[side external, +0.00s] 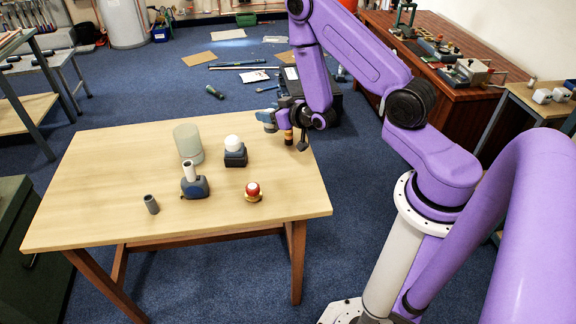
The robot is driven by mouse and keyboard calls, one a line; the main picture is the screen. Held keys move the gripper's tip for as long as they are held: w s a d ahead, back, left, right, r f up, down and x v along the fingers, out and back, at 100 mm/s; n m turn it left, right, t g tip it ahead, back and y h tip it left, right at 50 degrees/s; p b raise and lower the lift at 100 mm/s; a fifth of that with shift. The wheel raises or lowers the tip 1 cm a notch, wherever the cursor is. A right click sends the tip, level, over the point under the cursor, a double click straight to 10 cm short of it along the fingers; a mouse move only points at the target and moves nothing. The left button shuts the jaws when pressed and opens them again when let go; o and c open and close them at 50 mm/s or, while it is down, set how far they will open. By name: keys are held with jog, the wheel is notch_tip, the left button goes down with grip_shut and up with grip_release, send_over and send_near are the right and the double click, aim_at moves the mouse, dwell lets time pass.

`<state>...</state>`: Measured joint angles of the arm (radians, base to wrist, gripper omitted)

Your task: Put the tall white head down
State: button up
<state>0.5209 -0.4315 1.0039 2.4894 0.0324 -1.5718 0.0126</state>
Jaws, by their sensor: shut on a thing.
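A tall white cylindrical head (189,171) stands upright on a dark blue-grey body (195,188) near the middle of the table. A rounder white head (234,143) sits on another dark body (236,157) behind it to the right. My gripper (287,128) is over the table's back right edge, apart from both white heads. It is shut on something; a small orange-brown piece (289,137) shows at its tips. The grip is small and partly hidden, so I cannot tell exactly what the held thing is.
On the wooden table (100,205) stand a grey-green cylinder (187,142), a small dark grey tube (151,204) and a red-and-white knob on a brass-coloured base (253,191). The table's left part and front right corner are clear. A brown workbench (455,35) stands behind right.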

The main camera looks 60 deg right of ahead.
jog(key=s+a+f+n+g+y, duration=0.1)
jog(key=s+a+n+y, duration=0.1)
jog(key=s+n+y, duration=0.25)
jog(key=s+a+f+n+g+y, duration=0.1)
jog(key=s+a+f+n+y, duration=0.1)
jog(key=s+n+y, duration=0.25)
jog(key=shift+m+y, duration=0.3)
jog(key=shift+y, duration=0.1)
jog(key=shift+s+d+f, duration=0.1)
jog(key=shift+s+f, duration=0.05)
jog(key=shift+f, duration=1.65)
jog(key=shift+s+d+f, duration=0.1)
jog(key=shift+s+f, duration=0.05)
jog(key=shift+f, duration=1.6)
jog(key=o, duration=1.1)
jog(key=shift+f, duration=0.1)
